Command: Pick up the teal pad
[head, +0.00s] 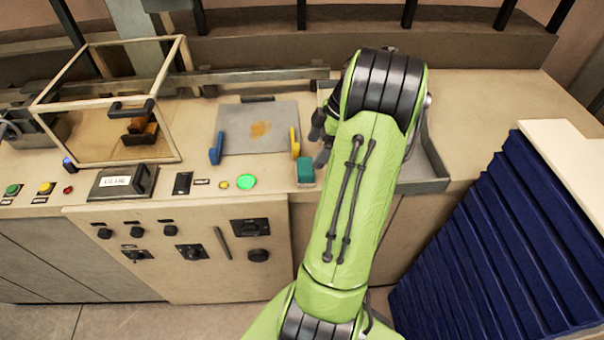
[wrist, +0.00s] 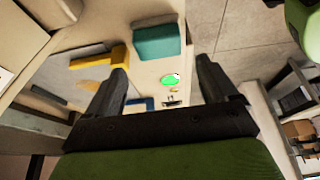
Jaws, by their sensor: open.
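The teal pad (head: 306,172) is a small block on the beige bench, just below the yellow piece at the right edge of the grey plate. In the wrist view the teal pad (wrist: 157,42) lies near the bench's edge, beyond the fingertips and roughly between them. My gripper (head: 319,142) is just above and to the right of the pad in the head view, partly hidden by my green arm. In the wrist view my gripper (wrist: 160,64) shows two dark fingers spread apart with nothing between them.
A grey plate (head: 235,138) holds a blue piece (head: 216,149) on its left and a yellow piece (head: 295,143) on its right. A lit green button (head: 246,182) is left of the pad. A grey tray (head: 426,186) lies right. A clear-sided box (head: 85,145) stands left.

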